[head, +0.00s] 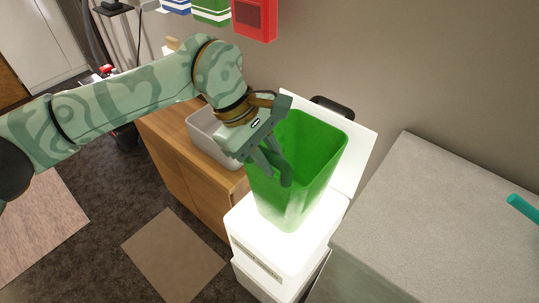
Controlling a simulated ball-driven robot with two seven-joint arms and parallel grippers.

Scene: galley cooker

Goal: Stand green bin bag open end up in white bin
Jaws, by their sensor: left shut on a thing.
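The green bin bag (311,170) stands upright with its open end up. Its lower end is over the white bin (247,235), and I cannot tell whether it is inside the bin or just above it. The bin's white lid (362,158) stands raised behind the bag. My left gripper (273,172) is shut on the bag's near left rim. My right gripper is not in view.
A grey worktop (428,211) is at the right, with a teal rod-like thing (523,207) at its edge. A wooden cabinet (184,171) with a light grey tub (207,146) on it stands left of the bin. A floor mat (173,254) lies at the front.

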